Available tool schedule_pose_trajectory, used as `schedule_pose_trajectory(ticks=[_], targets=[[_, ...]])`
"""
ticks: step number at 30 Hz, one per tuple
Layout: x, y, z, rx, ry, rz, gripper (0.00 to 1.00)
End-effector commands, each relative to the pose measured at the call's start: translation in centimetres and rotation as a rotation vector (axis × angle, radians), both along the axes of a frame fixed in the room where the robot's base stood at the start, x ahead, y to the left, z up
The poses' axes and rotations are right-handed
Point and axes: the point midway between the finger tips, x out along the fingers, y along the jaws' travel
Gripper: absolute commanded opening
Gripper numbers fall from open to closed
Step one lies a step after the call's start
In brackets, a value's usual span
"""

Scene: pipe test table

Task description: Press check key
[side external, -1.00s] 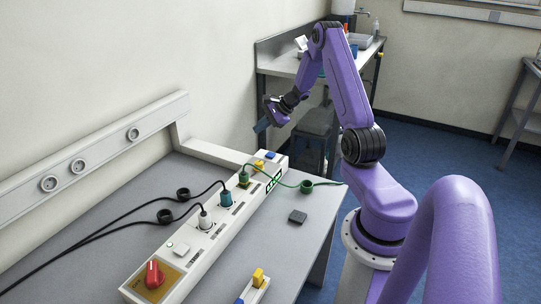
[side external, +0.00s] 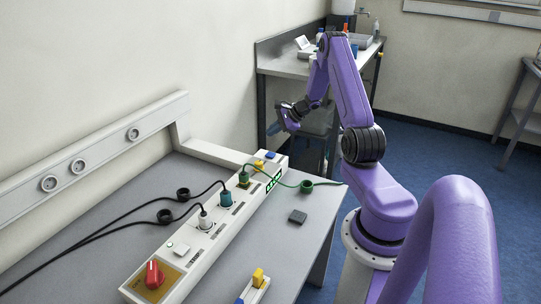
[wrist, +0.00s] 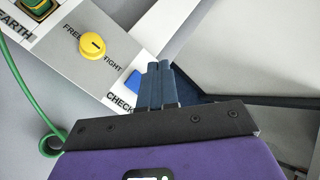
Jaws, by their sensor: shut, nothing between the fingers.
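The check key is a blue key (wrist: 133,82) beside the printed word CHECK in the wrist view. It also shows at the far end of the white panel strip (side external: 218,232) as a small blue spot (side external: 271,155) in the side view. My gripper (wrist: 159,68) is shut and empty, its dark blue fingers together. In the wrist view the fingertips appear just right of the key and overlap its right edge. In the side view my gripper (side external: 272,130) hangs in the air above the strip's far end, apart from the key.
A green cable (wrist: 18,80) curves nearby. White (side external: 205,219), teal (side external: 226,200) and green plugs (side external: 243,179) and a red knob (side external: 153,275) stand along the strip. A dark block (side external: 297,216) lies on the table.

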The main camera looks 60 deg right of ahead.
Motion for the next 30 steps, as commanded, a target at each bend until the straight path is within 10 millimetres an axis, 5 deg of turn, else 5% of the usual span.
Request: schedule_pose_trajectory(ticks=[15,30], targets=[[0.0,0.0,-5.9,0.001,0.002,0.001,0.00],[0.0,0.0,-6.8,-0.001,0.000,0.000,0.00]])
